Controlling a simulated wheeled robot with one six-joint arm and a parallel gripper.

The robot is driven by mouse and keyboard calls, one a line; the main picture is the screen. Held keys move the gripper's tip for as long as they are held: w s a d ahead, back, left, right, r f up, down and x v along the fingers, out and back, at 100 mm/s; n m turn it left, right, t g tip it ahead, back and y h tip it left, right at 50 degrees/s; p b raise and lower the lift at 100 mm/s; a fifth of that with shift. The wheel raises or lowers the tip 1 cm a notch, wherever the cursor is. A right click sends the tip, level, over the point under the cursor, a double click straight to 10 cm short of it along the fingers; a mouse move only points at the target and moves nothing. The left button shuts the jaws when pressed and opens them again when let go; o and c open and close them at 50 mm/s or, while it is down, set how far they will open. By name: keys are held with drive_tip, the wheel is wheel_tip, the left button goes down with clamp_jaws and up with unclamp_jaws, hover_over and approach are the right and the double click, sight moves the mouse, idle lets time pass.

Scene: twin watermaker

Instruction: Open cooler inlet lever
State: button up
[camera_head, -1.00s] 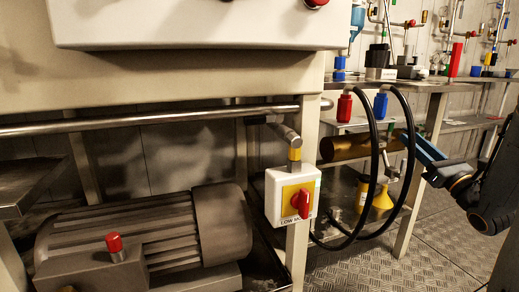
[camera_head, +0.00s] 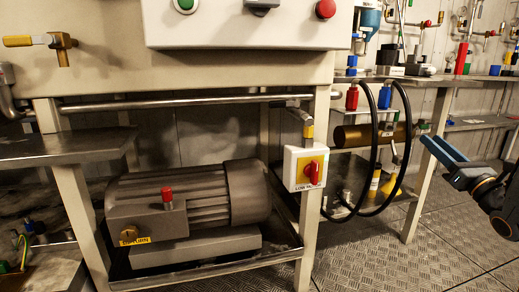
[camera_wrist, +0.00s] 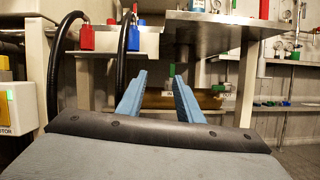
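A brass-coloured horizontal cylinder (camera_head: 352,136), apparently the cooler, sits under the bench behind two black hoses. In the wrist view the cylinder (camera_wrist: 190,101) lies beyond my fingers, with small labels that seem to read IN and OUT. A small green part (camera_wrist: 172,62) shows on the pipework above the IN label, and another green part (camera_wrist: 218,88) shows near OUT. I cannot tell which is the inlet lever or how it is set. My gripper (camera_wrist: 159,79) is open with nothing between its blue fingers. In the head view my gripper (camera_head: 432,146) is right of the cylinder, apart from it.
Black hoses (camera_head: 404,150) loop down from red and blue fittings. A white switch box (camera_head: 306,168) with a red knob is on a bench leg. A grey motor (camera_head: 200,205) stands at lower left. The bench top (camera_wrist: 205,24) overhangs ahead. Tread-plate floor (camera_head: 440,250) is open at right.

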drive_tip(key=w+a+f+m+g+h, duration=0.4)
drive_tip(key=w+a+f+m+h, duration=0.15)
drive_tip(key=m, duration=0.65)
drive_tip(key=s+a+f+m+g, duration=0.9)
drive_tip(key=s+a+f+m, duration=0.25)
drive_tip(key=a+m, duration=0.4)
drive_tip(key=s+a+f+m+g, duration=0.25)
drive_tip(key=s+a+m, duration=0.25)
drive_tip(key=s, duration=0.3)
drive_tip(key=s+a+f+m+g, duration=0.1)
drive_tip(key=s+a+m+g, duration=0.2)
drive_tip(key=s+a+m, duration=0.3)
drive_tip(key=s+a+r+n+g+y+p, duration=0.15)
drive_tip(key=s+a+r+n+p, duration=0.35)
drive_tip(key=s+a+r, duration=0.55)
drive_tip(key=s+a+r+n+g+p, duration=0.1)
drive_tip(key=s+a+r+n+p, duration=0.2)
drive_tip(key=s+a+r+p, duration=0.35)
drive_tip(key=d+r+m+p, duration=0.2)
drive_tip(key=d+r+p, duration=0.4)
drive_tip(key=r+p, duration=0.3)
drive_tip(key=s+d+r+m+p, duration=0.1)
drive_tip(key=d+r+p, duration=0.5)
drive_tip(key=p, duration=0.8)
drive_tip(key=s+d+r+m+h+p, duration=0.1)
drive_tip(key=d+r+m+p, duration=0.3)
drive_tip(key=d+r+p, duration=0.3)
wheel_tip(320, 180, up, 6)
drive_tip(key=p, duration=0.5)
drive_tip(key=shift+s, duration=0.25)
